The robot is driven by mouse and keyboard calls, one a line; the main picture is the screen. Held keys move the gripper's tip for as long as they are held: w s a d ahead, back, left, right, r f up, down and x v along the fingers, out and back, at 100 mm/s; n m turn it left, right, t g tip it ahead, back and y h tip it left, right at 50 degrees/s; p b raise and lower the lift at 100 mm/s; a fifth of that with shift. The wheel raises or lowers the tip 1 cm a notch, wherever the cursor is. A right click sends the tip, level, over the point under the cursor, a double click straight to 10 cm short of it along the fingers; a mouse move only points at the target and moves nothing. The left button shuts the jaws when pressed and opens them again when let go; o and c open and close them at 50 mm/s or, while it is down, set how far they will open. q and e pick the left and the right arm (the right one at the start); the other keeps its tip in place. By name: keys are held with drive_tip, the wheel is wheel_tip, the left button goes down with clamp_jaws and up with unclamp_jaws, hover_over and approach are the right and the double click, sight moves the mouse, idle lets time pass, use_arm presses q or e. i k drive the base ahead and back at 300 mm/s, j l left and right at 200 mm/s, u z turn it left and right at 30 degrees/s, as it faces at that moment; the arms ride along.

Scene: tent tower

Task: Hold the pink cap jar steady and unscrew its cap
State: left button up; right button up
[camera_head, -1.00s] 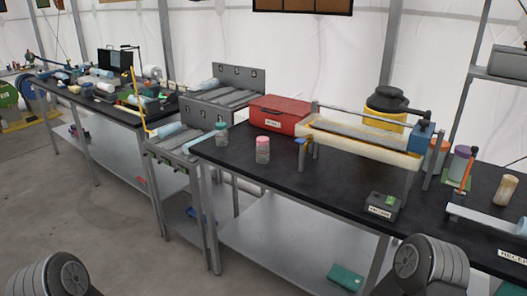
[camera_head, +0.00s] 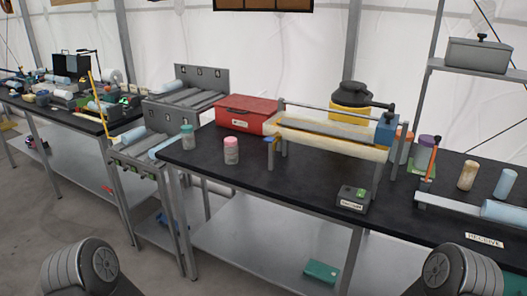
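The pink cap jar (camera_head: 231,152) stands upright on the black table top (camera_head: 300,191), near its left end. Its pink cap is on top of the clear, greyish body. Parts of my two arms show at the bottom left and bottom right corners, well short of the table. Neither of my grippers is in view.
A red box (camera_head: 246,115) sits behind the pink cap jar. A roller machine with a yellow-edged tray (camera_head: 325,142) stands to its right. A small grey device (camera_head: 353,199) sits at the front edge. Table in front of the jar is clear.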

sight(232, 153)
drive_tip(key=i+j+z, duration=0.4)
drive_tip(key=j, duration=0.15)
drive_tip(key=j+z, duration=0.45)
drive_tip(key=j, duration=0.2)
drive_tip(key=i+j, duration=0.1)
drive_tip(key=j, duration=0.45)
drive_tip(key=i+j+z, duration=0.1)
drive_tip(key=j, duration=0.4)
drive_tip(key=i+j, duration=0.15)
drive_tip(key=j, duration=0.4)
drive_tip(key=i+j, duration=0.1)
drive_tip(key=j, duration=0.4)
drive_tip(key=i+j+z, duration=0.1)
drive_tip(key=j, duration=0.45)
